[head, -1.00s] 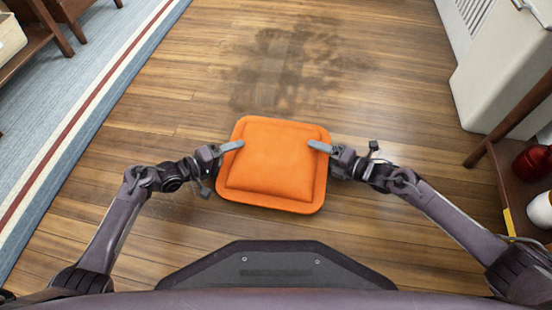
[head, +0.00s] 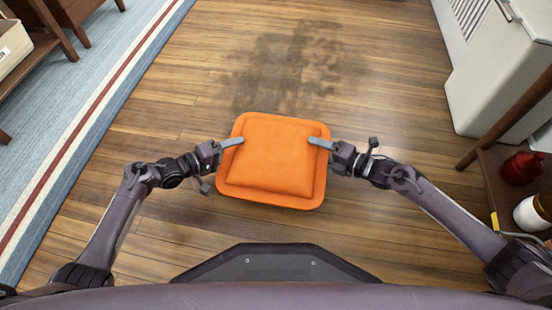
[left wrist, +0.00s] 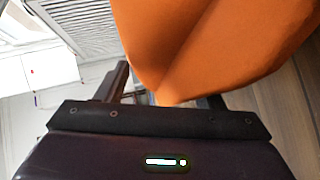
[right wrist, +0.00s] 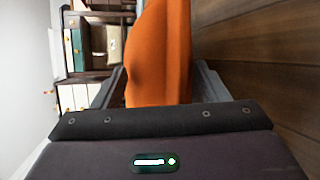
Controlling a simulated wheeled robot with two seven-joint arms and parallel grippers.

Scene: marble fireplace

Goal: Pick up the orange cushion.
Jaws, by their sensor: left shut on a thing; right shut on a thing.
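The orange cushion (head: 272,160) is square with a flat rim and lies between my two grippers in the head view. My left gripper (head: 232,143) is shut on its left edge, and my right gripper (head: 320,143) is shut on its right edge. The cushion (left wrist: 210,40) fills the upper right of the left wrist view. In the right wrist view the cushion (right wrist: 160,55) stands between the two fingers. The cushion appears held up off the floor, though its height is hard to tell from above.
The wooden floor (head: 170,110) around the cushion is clear, with a dark stain (head: 290,65) beyond it. A striped blue rug (head: 90,95) lies at left. A pale box (head: 500,75), a wooden shelf (head: 500,165), a red jar (head: 522,168) and a white jar (head: 533,212) are at right.

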